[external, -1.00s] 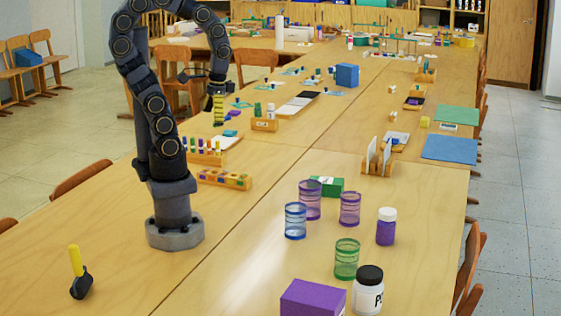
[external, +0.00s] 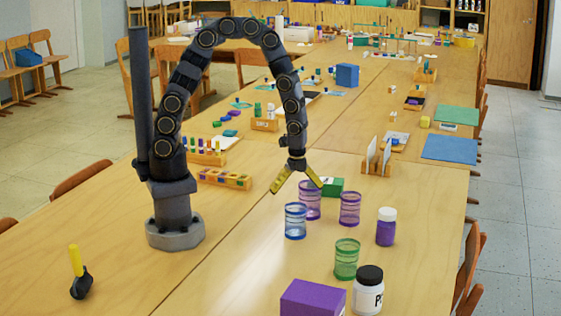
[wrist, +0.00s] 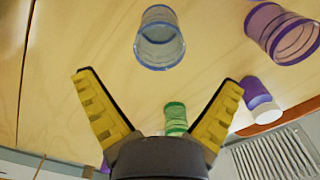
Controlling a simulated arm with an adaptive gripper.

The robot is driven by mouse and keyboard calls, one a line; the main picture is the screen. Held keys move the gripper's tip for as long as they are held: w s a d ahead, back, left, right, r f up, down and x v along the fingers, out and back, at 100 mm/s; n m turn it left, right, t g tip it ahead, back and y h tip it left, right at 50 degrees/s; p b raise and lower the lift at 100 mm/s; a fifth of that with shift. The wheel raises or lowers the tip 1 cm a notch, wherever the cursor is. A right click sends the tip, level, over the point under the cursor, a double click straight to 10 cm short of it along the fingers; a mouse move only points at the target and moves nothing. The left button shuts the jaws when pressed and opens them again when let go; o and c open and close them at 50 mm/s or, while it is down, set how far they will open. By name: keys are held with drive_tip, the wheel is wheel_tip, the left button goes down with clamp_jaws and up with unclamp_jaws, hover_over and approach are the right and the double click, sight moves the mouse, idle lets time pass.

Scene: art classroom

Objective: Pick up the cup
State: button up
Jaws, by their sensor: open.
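Several clear cups with coloured bands stand on the table: a blue cup (external: 295,222), a purple cup (external: 313,208) close behind it, another purple cup (external: 349,209) to the right, and a green cup (external: 346,261) nearer the camera. My gripper (external: 297,188) has yellow fingers spread wide and empty, above and slightly behind the blue cup. In the wrist view, my gripper (wrist: 158,80) shows the blue cup (wrist: 160,40) beyond and between its fingertips, apart from them. A purple cup (wrist: 283,34) is at upper right, and the green cup (wrist: 176,118) shows partly between the fingers.
A purple-and-white jar (external: 386,227), a black-lidded white jar (external: 368,292) and a purple box (external: 313,299) stand near the cups. A green box (external: 331,187) is behind them. A wooden block tray (external: 224,179) lies left.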

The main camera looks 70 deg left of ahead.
sight(296, 212)
drive_tip(key=shift+a+f, duration=0.2)
drive_tip(key=shift+f, duration=3.25)
drive_tip(key=c, duration=1.2)
